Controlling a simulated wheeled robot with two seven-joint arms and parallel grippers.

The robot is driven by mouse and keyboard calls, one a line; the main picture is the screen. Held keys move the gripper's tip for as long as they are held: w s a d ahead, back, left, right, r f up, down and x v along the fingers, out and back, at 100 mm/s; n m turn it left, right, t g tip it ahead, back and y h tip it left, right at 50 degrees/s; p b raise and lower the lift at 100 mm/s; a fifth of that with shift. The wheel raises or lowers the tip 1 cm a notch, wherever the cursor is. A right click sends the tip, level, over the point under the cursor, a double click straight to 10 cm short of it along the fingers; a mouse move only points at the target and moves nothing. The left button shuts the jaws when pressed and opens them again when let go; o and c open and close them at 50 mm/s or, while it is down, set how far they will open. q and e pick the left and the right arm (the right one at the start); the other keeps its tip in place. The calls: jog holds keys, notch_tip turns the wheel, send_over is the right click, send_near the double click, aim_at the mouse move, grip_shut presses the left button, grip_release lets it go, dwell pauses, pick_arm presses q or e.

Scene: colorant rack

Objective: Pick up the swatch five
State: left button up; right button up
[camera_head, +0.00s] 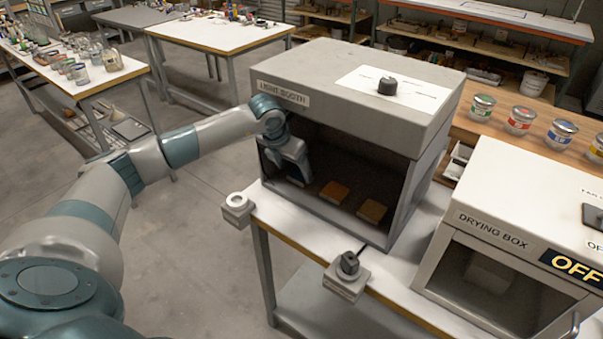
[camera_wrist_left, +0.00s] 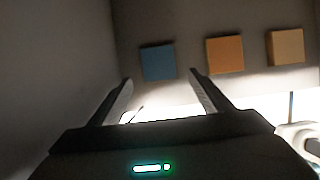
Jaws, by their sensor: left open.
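The light booth (camera_head: 345,85) stands open at its front on the white table. Three square swatches lie in a row on its floor: a blue one (camera_wrist_left: 158,62), an orange-brown one (camera_wrist_left: 224,54) and a tan one (camera_wrist_left: 286,47). The orange-brown swatch (camera_head: 334,191) and the tan swatch (camera_head: 371,211) also show in the head view. No numbers are readable, so I cannot tell which is swatch five. My left gripper (camera_wrist_left: 160,80) is open and empty inside the booth's left part. The blue swatch lies ahead of the gap between its fingers. My right gripper is out of view.
The booth's walls and roof close in around my left gripper. A black knob on a grey block (camera_head: 348,276) and a ring-topped block (camera_head: 237,208) sit at the table's front edge. The drying box (camera_head: 505,255), marked OFF, stands to the right. Several colour-banded jars stand behind it.

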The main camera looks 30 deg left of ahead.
aim_at(296, 177)
pick_arm(q)
jog(key=shift+p+x, duration=0.6)
jog(key=shift+x, duration=0.3)
jog(key=shift+f, duration=0.55)
jog(key=shift+w, duration=0.1)
jog(key=c, duration=1.1)
